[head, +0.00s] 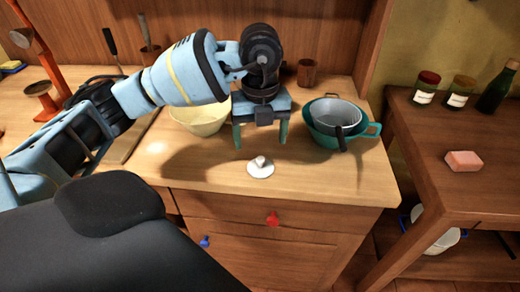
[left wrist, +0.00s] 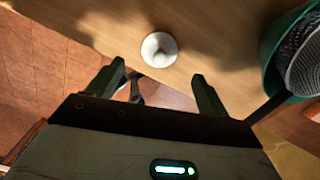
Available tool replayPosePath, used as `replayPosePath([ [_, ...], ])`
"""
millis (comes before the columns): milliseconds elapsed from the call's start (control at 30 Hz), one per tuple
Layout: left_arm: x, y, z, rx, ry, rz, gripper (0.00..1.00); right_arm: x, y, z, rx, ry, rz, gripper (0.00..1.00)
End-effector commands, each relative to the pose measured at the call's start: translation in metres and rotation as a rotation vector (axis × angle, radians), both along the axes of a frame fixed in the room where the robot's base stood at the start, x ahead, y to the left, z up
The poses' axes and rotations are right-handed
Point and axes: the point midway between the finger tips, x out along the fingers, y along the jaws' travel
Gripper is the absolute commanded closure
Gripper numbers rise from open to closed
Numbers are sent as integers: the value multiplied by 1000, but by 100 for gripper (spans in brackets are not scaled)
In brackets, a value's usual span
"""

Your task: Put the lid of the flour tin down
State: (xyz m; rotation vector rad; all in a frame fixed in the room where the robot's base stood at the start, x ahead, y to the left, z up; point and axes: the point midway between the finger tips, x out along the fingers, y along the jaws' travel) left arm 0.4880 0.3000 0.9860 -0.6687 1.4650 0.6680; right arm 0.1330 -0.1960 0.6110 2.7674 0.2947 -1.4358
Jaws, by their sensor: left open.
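The lid (head: 261,168), a small white disc with a pale knob, lies on the wooden counter near its front edge. It also shows in the left wrist view (left wrist: 159,49), knob up and flat on the wood. My left gripper (head: 260,136) is open and empty, its two green fingers pointing down. In the head view it is just behind and above the lid, apart from it. In the left wrist view the lid shows beyond the fingertips (left wrist: 158,72). I cannot make out the flour tin. My right gripper is not in view.
A cream bowl (head: 203,117) stands left of my gripper. A teal colander (head: 320,138) with a grey sieve (head: 335,112) stands to the right. A brown cup (head: 307,73) is behind. A side table (head: 440,190) holds jars, a bottle and a pink block. Counter beside the lid is clear.

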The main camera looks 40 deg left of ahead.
Motion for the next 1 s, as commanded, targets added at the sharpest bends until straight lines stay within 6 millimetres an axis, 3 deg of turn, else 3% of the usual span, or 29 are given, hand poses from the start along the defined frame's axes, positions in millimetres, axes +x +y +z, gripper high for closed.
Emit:
replayPosePath([
  [200,1,-1,37,-1,-2,-1,21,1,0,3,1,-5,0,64],
  [400,0,0,50,0,0,-1,21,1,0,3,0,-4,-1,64],
  [867,0,-2,50,-6,4,-7,21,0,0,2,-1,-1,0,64],
  [1000,-7,-30,26,-111,45,-94,21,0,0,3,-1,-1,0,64],
])
